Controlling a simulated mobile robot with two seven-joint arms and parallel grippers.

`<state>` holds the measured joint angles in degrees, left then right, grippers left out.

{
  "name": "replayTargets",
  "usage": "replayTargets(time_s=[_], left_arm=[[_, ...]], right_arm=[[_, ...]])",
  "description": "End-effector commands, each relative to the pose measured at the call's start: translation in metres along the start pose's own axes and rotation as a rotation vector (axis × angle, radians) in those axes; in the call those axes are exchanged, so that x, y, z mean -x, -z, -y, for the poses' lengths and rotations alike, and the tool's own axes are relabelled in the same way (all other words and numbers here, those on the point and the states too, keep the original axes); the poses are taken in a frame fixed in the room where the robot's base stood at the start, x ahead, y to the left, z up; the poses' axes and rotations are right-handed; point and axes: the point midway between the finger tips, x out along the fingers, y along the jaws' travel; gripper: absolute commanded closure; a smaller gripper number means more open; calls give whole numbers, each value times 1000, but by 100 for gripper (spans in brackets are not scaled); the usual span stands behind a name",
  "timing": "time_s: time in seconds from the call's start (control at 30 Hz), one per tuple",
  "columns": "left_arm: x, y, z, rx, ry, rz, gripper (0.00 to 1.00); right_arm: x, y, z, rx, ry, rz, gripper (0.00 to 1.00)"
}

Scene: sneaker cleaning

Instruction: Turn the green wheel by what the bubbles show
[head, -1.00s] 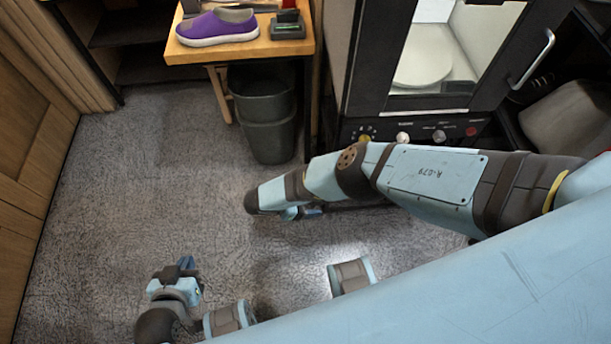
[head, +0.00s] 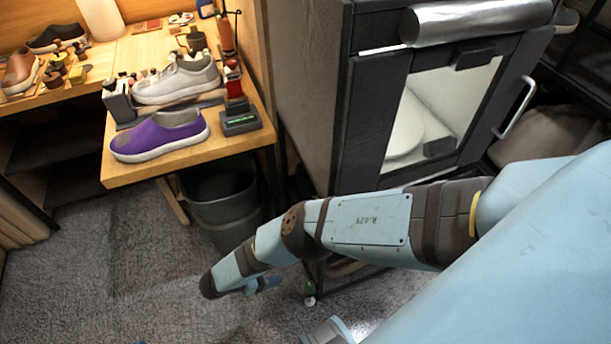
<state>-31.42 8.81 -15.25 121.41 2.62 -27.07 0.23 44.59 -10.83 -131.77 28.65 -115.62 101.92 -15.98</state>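I cannot make out a wheel for certain. A small green and white round part (head: 310,290) shows just below my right forearm, low by the cabinet; it is too small to identify. No bubbles can be made out. The dark cabinet (head: 370,120) has a glass door (head: 440,110) with a pale round shape inside. My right arm crosses in front of the cabinet's lower part and hides its control panel. My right gripper (head: 262,286) hangs partly hidden under the wrist, over the carpet, and its fingers cannot be read. My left gripper is out of view.
A wooden bench (head: 115,170) at the left holds a purple shoe (head: 160,135), a pale sneaker (head: 177,80) and small tools. A dark bin (head: 222,200) stands under it. The cabinet's door handle (head: 520,105) sticks out at right. Carpet (head: 110,270) is clear at lower left.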

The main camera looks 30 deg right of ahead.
Motion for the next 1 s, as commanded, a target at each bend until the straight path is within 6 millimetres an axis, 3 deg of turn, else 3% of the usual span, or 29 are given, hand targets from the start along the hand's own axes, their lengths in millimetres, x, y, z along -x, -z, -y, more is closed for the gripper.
replayTargets(time_s=[0.03, 0.17, 0.3, 0.6, 0.8, 1.0], left_arm=[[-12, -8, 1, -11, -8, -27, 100], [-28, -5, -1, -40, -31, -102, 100], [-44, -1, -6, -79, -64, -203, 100], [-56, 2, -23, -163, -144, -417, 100], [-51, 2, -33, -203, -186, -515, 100], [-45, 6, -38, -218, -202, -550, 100]], right_arm=[[-10, -24, 0, 0, 0, 0, 29], [-26, -61, 0, -1, 0, 0, 29], [-46, -111, 0, -1, 0, 0, 29], [-88, -211, 1, -1, 0, 0, 29], [-105, -253, 1, -1, 0, 0, 29], [-110, -263, 1, -1, 0, 0, 29]])
